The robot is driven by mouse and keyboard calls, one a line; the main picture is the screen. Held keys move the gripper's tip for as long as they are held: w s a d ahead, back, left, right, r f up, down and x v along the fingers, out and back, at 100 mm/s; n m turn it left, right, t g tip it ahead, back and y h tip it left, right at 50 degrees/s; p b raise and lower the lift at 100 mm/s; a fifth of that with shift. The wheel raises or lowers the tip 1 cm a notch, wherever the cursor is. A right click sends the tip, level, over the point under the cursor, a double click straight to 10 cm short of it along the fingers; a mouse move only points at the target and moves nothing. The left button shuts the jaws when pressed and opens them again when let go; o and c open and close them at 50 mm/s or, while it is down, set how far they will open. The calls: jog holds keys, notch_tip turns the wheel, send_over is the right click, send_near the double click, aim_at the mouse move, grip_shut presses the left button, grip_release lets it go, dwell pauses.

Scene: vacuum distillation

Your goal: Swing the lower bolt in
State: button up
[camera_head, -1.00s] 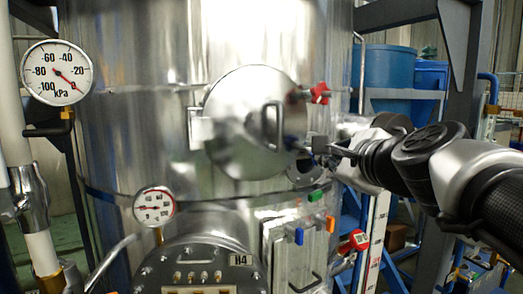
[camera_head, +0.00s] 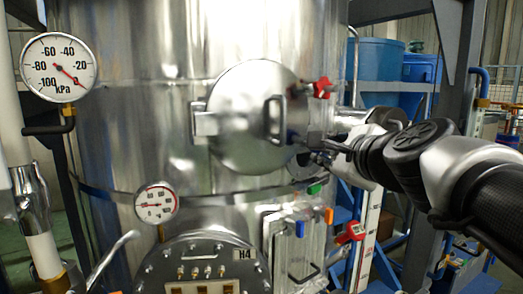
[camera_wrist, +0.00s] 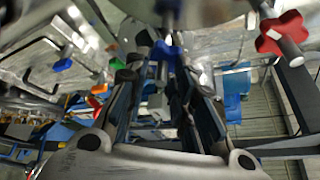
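The round steel hatch door (camera_head: 235,110) with its handle (camera_head: 275,118) is closed on the vessel. The upper bolt's red star knob (camera_head: 322,87) stands at the door's upper right edge; it also shows in the wrist view (camera_wrist: 283,33). The lower bolt has a blue knob (camera_wrist: 165,50), seen in the wrist view between the far ends of my fingers. My gripper (camera_wrist: 163,75) is open, its two dark fingers apart on either side of the blue knob. Contact cannot be told. In the head view my gripper (camera_head: 315,148) is at the door's lower right edge, partly hiding the lower bolt.
A pressure gauge (camera_head: 59,67) and a smaller gauge (camera_head: 156,203) are at the left. Below the door are a lower round flange (camera_head: 200,255) and a plate with blue (camera_head: 300,229), green (camera_head: 314,189) and orange (camera_head: 329,216) knobs. Blue tanks (camera_head: 383,58) stand behind.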

jog(key=shift+o, duration=0.3)
jog(key=shift+d, duration=0.1)
jog(key=v, duration=1.2)
jog(key=s+a+f+n+g+b, duration=0.1)
jog(key=s+f+n+g+b, duration=0.2)
jog(key=f, duration=1.7)
jog(key=s+a+f+n+g+h+b, duration=0.1)
jog(key=s+f+n+g+b, duration=0.3)
jog(key=f, duration=1.6)
jog(key=s+a+f+n+g+b, duration=0.1)
jog(key=s+f+n+g+b, duration=0.3)
jog(key=s+f+n+b, duration=0.6)
notch_tip(320, 180, down, 10)
jog(key=n+b, duration=0.6)
jog(key=b, duration=0.4)
jog(key=shift+f, duration=0.15)
